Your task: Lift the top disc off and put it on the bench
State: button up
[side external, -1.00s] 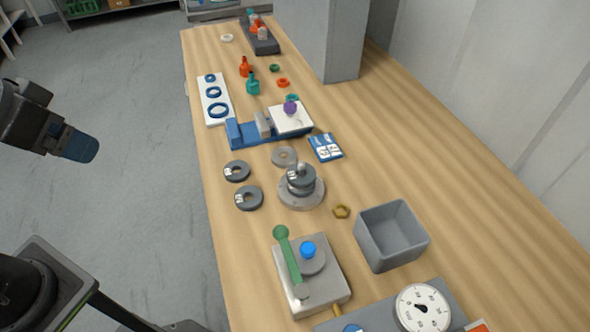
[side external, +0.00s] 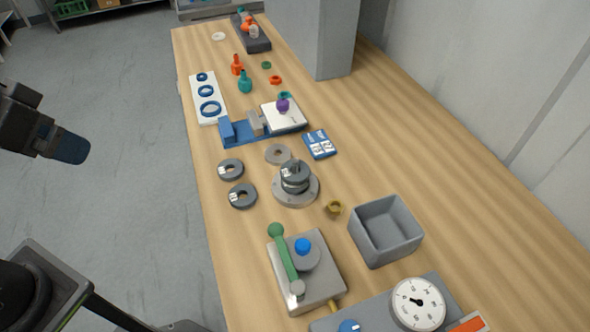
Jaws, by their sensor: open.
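A stack of dark grey discs stands around an upright post on a round metal flange (side external: 311,192) in the middle of the bench. The top disc (side external: 297,174) has a pale label on its left, and the post tip shows above it. Two loose dark ring discs lie flat on the bench left of the stack, the farther disc (side external: 231,169) and the nearer disc (side external: 242,196). My gripper (side external: 72,149), with blue ends, is at the far left above the floor, well apart from the stack. It is open and empty, seen from the side.
A grey washer (side external: 278,154) lies behind the stack. A brass nut (side external: 335,208) and an open grey bin (side external: 387,232) are to its right. A green-levered box (side external: 306,273) is in front. A blue vise (side external: 245,134) stands behind. The bench's left edge is free beside the loose discs.

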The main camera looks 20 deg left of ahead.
jog(key=shift+o, duration=0.2)
jog(key=w+d+r+n+g, duration=0.1)
jog(key=w+d+r+n, duration=0.25)
jog(key=w, duration=0.35)
jog(key=n+g, duration=0.5)
jog(key=n, duration=0.4)
send_over(294, 165)
notch_tip(294, 165, down, 9)
jog(key=shift+m, duration=0.25)
jog(key=f, duration=0.8)
jog(key=w+f, duration=0.1)
jog(key=f, duration=0.4)
jog(key=shift+a, duration=0.25)
